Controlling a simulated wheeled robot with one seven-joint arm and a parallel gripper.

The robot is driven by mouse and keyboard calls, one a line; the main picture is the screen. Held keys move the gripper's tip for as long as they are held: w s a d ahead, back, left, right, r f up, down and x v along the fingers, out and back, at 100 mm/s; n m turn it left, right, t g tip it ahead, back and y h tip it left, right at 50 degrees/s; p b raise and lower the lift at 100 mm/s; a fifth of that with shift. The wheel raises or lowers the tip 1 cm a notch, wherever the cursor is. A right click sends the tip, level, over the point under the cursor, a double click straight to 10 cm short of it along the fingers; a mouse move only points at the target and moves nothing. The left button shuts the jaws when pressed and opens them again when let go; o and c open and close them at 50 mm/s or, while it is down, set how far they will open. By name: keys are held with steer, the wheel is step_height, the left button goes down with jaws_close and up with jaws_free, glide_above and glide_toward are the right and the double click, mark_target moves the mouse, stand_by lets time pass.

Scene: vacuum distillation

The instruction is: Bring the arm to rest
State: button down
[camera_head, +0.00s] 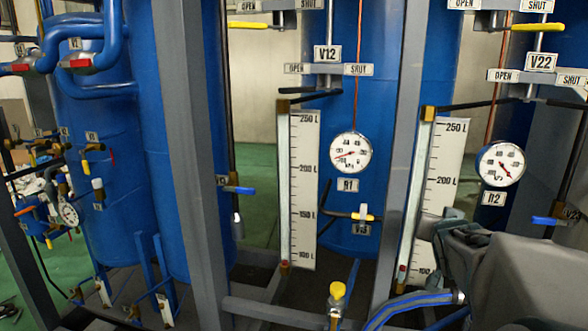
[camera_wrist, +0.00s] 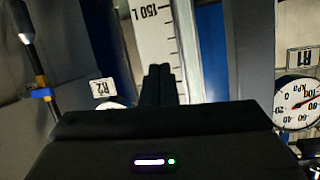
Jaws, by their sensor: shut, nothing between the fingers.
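My gripper (camera_wrist: 160,82) shows in the wrist view as two dark fingers pressed together, with nothing between them. The fingers point toward a white level scale (camera_wrist: 158,40) that appears upside down there. I cannot tell from this view whether they touch it. In the head view my arm fills the lower right corner, in front of the right-hand level scale's lower end. The fingers cannot be clearly made out there.
Blue tanks (camera_head: 180,130) stand behind grey frame posts (camera_head: 187,150). Gauge R1 (camera_head: 351,152) and gauge R2 (camera_head: 501,164) hang in front, near level scales (camera_head: 303,190) (camera_head: 443,190). Valve handles, such as the blue one (camera_head: 240,190), stick out around. Green floor (camera_head: 258,190) shows between the tanks.

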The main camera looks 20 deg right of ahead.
steer(key=s+a+n+g+y+p, duration=0.1)
steer(key=a+n+g+y+p, duration=0.35)
steer(key=a, duration=1.15)
steer(key=s+a+f+n+g+y+p, duration=0.1)
steer(key=s+a+n+g+y+p, duration=0.3)
steer(key=s+a+p, duration=0.3)
steer(key=s+a, duration=0.4)
steer(key=a, duration=0.4)
steer(key=shift+s, duration=0.3)
steer(key=shift+d+f, duration=0.1)
